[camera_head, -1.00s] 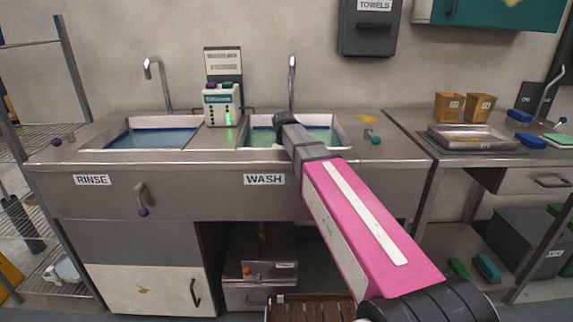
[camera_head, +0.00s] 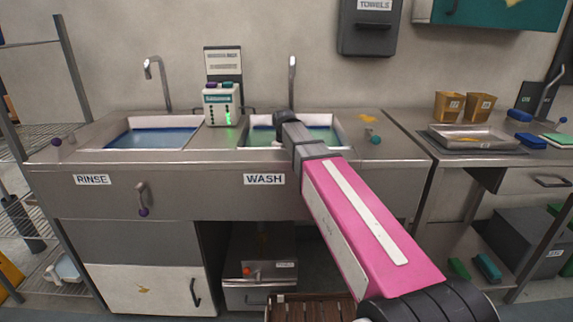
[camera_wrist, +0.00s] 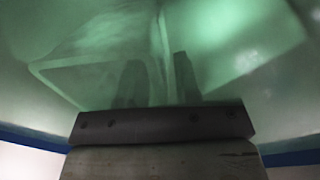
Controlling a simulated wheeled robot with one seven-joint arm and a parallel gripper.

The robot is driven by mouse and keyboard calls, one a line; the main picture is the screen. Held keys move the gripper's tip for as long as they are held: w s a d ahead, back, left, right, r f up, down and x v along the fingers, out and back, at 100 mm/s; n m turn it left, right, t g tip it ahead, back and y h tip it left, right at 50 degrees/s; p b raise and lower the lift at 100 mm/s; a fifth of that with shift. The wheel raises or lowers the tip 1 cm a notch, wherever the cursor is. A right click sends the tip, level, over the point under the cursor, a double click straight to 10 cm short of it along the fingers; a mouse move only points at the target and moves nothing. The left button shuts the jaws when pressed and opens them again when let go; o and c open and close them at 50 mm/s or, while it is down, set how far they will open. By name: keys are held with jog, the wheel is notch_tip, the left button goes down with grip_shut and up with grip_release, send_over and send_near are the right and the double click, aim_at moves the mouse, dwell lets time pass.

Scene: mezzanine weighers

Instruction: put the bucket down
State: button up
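The far end of my arm reaches into the wash basin (camera_head: 334,143), and my gripper is hidden there in the head view. In the wrist view, my gripper (camera_wrist: 160,80) points into green water, with its two dark fingers apart. A pale, green-tinted, box-like form, apparently the bucket (camera_wrist: 85,75), lies in front of it. One of its thin edges runs between the fingers, with a visible gap to the finger on the right. Blur and the green tint hide any contact and what the bucket rests on.
The rinse basin (camera_head: 152,138) with blue water is on the left. A dispenser (camera_head: 221,104) stands between the basins, near a tap (camera_head: 292,85). Two tan containers (camera_head: 448,106) and a metal tray (camera_head: 470,138) stand on the right counter. A teal knob (camera_head: 375,139) sits right of the wash basin.

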notch_tip(320, 180, up, 11)
jog(key=shift+s+a, duration=0.35)
dwell(0.3)
